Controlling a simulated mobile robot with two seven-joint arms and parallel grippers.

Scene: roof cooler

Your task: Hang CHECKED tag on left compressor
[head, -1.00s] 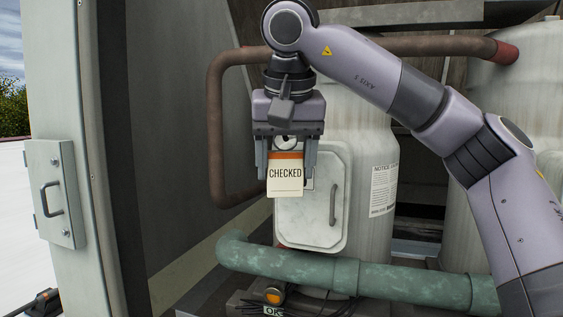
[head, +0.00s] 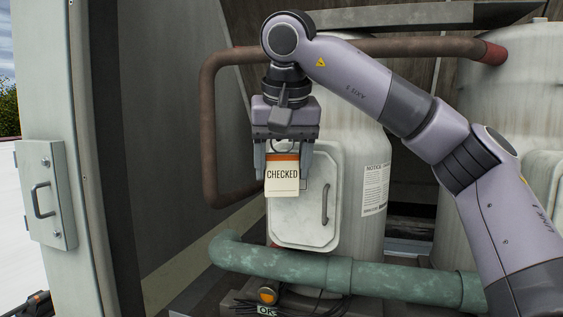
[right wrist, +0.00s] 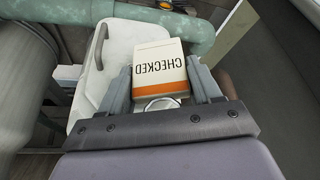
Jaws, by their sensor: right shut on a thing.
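The CHECKED tag (head: 282,179) is a cream card with an orange band on top and a metal ring above it. My right gripper (head: 283,174) is shut on the tag and holds it upright, its fingers on either side. The left compressor (head: 352,120) is the worn white tank behind it, with a handled panel door (head: 306,225) on its front. The tag overlaps the door's upper left in the head view; I cannot tell the gap in depth. In the right wrist view the tag (right wrist: 160,66) lies between the fingers, with its ring near the palm. My left gripper is not in view.
A green pipe (head: 350,276) crosses low in front of the compressor. A brown pipe (head: 208,130) bends down on the left. A second white tank (head: 500,110) stands at right. An open grey cabinet door (head: 45,195) is at left. An orange button (head: 267,295) sits below.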

